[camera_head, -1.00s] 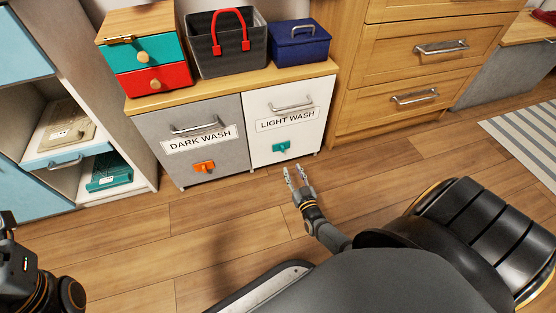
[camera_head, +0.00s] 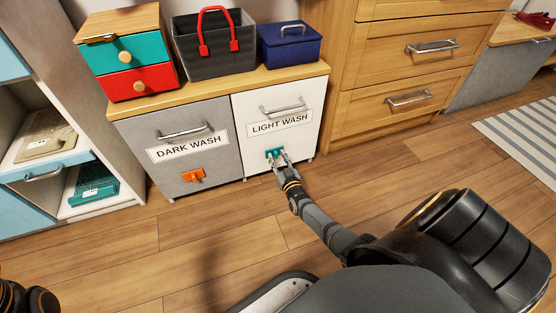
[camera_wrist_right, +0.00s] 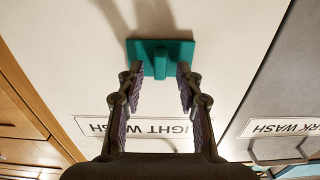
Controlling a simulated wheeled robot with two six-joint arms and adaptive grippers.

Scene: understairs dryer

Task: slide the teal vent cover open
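The teal vent cover (camera_head: 275,153) is low on the white LIGHT WASH front (camera_head: 311,99), partly hidden by my right gripper. In the right wrist view the teal vent cover (camera_wrist_right: 179,47) is a flat plate with a raised tab (camera_wrist_right: 160,63) in its middle. My right gripper (camera_head: 277,158) is at the cover. In the right wrist view the fingers of my right gripper (camera_wrist_right: 159,74) are open, one on each side of the tab, with gaps between. My left gripper is not in view; only a dark part of my left arm shows at the bottom left.
The grey DARK WASH front (camera_head: 140,130) with an orange vent cover (camera_head: 194,175) is to the left. Metal handles (camera_head: 282,106) stick out above both labels. Boxes and a dark basket (camera_head: 213,55) stand on top. Wooden floor (camera_head: 180,230) in front is clear.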

